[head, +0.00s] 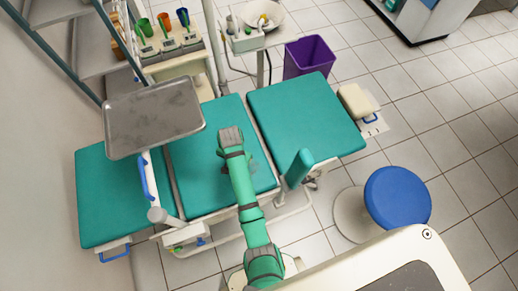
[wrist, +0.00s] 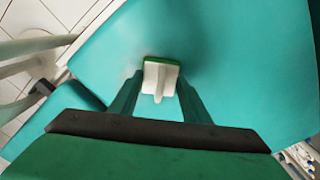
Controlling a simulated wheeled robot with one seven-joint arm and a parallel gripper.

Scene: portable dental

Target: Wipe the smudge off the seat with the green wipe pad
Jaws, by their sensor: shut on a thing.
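My gripper (wrist: 160,98) is shut on the wipe pad (wrist: 161,76), which has a white handle block and a green edge showing beyond it. The pad is over the teal seat (wrist: 240,60) in the wrist view; I cannot tell whether it touches. In the head view my arm reaches over the middle seat section (head: 195,180), and it hides the gripper and pad. A faint darker patch shows on the seat just right of my arm; I cannot tell whether it is the smudge or a shadow.
A metal tray (head: 152,117) overhangs the chair's left part. A teal armrest (head: 299,167) stands at the seat's front edge. A blue stool (head: 397,195) is at right, and a purple bin (head: 309,57) is behind. Cups (head: 145,27) stand on a unit at back left.

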